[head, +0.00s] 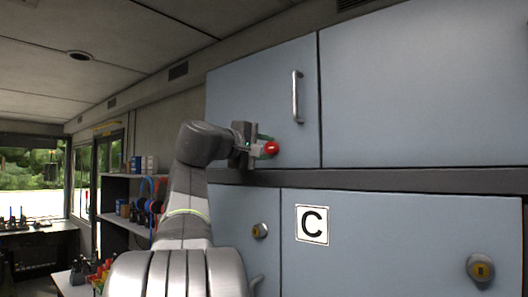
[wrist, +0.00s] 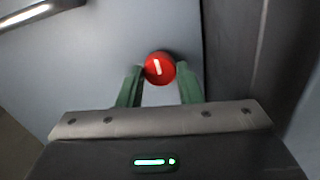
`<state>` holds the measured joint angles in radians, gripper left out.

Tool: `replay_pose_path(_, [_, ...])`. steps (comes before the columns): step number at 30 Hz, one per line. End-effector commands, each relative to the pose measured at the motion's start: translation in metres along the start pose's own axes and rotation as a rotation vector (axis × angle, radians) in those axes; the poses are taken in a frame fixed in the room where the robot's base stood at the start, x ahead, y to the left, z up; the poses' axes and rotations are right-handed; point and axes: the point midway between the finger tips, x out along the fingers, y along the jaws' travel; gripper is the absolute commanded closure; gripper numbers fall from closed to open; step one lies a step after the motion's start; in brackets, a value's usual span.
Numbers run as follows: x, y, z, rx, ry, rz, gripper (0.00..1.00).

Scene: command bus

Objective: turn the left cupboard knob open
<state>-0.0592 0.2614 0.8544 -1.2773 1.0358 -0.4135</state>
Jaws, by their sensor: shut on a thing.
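The red knob (head: 271,147) is on the upper left cupboard door (head: 240,95), near its lower edge. In the wrist view the knob (wrist: 159,68) is round, with a white line that stands nearly upright and leans slightly. My gripper (head: 262,146) reaches the knob from the left. Its green fingers (wrist: 160,75) lie on either side of the knob, shut on it. Part of the knob's rim is hidden by the fingers. The upper left door looks closed, flush with its neighbour.
A metal bar handle (head: 296,97) stands out from the same door, above and right of the knob; it also shows in the wrist view (wrist: 28,14). Below are a lower door with a "C" sign (head: 312,225) and yellow-centred locks (head: 481,269). Shelves (head: 122,200) stand at left.

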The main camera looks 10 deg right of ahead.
Motion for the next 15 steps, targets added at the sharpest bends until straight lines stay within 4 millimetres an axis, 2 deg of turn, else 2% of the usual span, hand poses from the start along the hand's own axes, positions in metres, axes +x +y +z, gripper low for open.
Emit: replay_pose_path(15, [0.0004,-0.0011,0.0,0.035,-0.001,-0.002,0.91])
